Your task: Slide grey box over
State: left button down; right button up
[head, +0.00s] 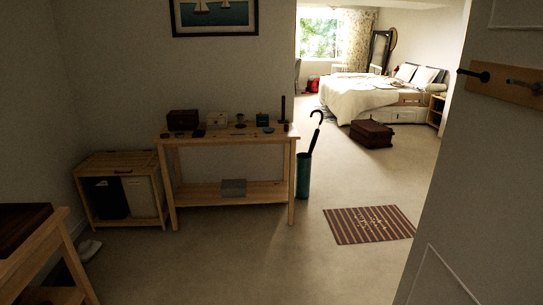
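A grey box (233,187) sits on the lower shelf of a light wooden console table (228,143). It lies a little right of the shelf's middle, with bare shelf on both sides. Neither of my grippers shows in the head view.
An umbrella stand (303,176) holding an umbrella stands against the table's right end. A wooden hamper (122,188) stands at its left. Small items line the tabletop. A striped mat (369,224) lies to the right. The floor before the table is clear. A dark suitcase (371,133) lies farther back.

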aim_at(230, 188)
jog(key=i+z, duration=0.25)
jog(key=i, duration=2.35)
jog(key=i+u, duration=0.15)
jog(key=i, duration=0.5)
jog(key=i+l, duration=0.15)
jog(key=i, duration=0.55)
jog(key=u, duration=0.05)
